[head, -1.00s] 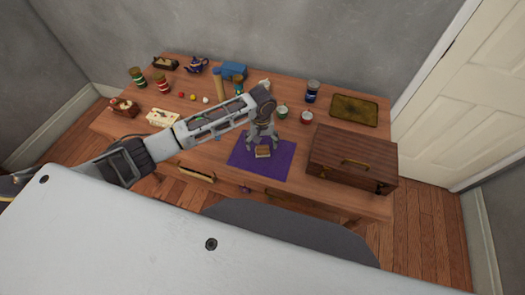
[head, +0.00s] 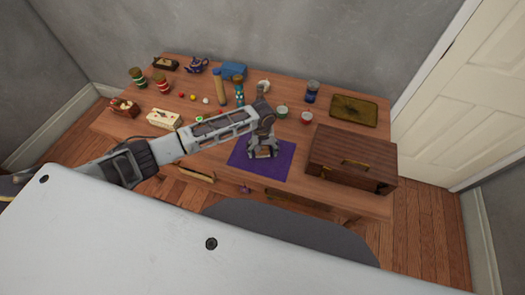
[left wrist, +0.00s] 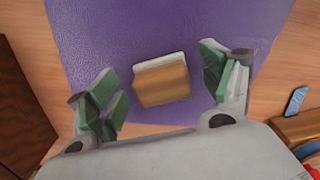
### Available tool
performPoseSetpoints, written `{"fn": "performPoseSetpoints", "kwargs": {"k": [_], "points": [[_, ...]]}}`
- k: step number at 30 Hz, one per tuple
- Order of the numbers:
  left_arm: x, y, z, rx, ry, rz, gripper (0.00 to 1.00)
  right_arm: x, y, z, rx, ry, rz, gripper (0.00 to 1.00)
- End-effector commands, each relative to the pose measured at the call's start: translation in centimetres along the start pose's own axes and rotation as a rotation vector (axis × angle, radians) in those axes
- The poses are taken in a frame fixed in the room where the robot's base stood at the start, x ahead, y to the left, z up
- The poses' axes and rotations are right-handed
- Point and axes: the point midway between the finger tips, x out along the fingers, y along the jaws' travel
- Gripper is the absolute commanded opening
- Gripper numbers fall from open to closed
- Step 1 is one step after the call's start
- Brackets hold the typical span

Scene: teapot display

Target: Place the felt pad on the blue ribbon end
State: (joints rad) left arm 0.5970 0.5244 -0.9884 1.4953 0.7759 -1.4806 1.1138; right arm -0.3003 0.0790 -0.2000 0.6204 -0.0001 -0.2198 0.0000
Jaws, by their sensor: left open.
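A small block (left wrist: 162,80), tan with a pale far edge, lies on the purple mat (left wrist: 90,40); it may be the felt pad, but I cannot be sure. In the head view the block (head: 263,154) is partly hidden by my left gripper (head: 262,150). My left gripper is open, low over the mat. In the left wrist view its green-padded fingers (left wrist: 163,90) are on either side of the block, with a gap at each side. A small blue piece (left wrist: 296,102) on the wood to the right may be the blue ribbon end. My right gripper is not in view.
A closed brown wooden case (head: 350,160) stands right of the mat (head: 282,168). A gold tray (head: 353,110) lies behind it. Cups, jars, a blue box (head: 234,70) and a dark teapot (head: 196,65) stand towards the back. A cream box (head: 164,119) stands at left.

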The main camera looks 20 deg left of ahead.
Motion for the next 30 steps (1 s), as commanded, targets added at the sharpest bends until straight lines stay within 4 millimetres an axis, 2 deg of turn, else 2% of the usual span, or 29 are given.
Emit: {"fn": "performPoseSetpoints", "kwargs": {"k": [16, 30], "points": [[0.47, -0.03, -0.02, 0.0, 0.001, 0.0, 0.8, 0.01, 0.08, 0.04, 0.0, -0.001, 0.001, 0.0], [0.47, -0.04, -0.02, 0.0, 0.001, 0.0, 0.24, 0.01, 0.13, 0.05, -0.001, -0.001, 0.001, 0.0]]}}
